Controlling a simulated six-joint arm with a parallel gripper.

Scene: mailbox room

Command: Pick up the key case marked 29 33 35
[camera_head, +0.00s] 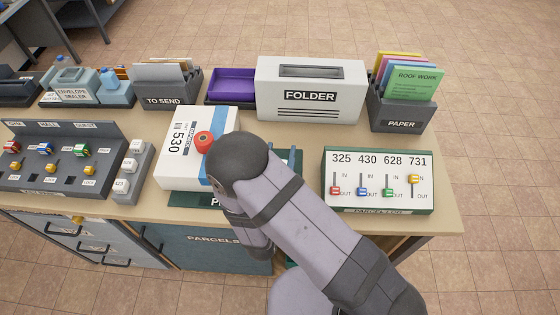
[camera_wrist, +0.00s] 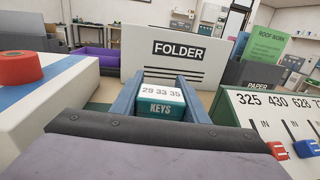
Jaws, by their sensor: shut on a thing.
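The key case (camera_wrist: 161,104) is a small box with a white top marked 29 33 35 and a teal front reading KEYS. It sits between the two blue fingers of my gripper (camera_wrist: 160,92) in the wrist view. The gripper is shut on it. In the head view my arm hides the case, and only a bit of the blue gripper (camera_head: 290,160) shows beyond the arm. The case shows in front of the white folder box; I cannot tell whether it is clear of the table.
A white parcel marked 530 (camera_head: 178,150) with a red roll (camera_head: 203,141) stands left of the gripper. The parcel switch panel (camera_head: 378,180) stands right. The folder box (camera_head: 310,88) is behind, between a purple tray (camera_head: 232,85) and a paper holder (camera_head: 402,112).

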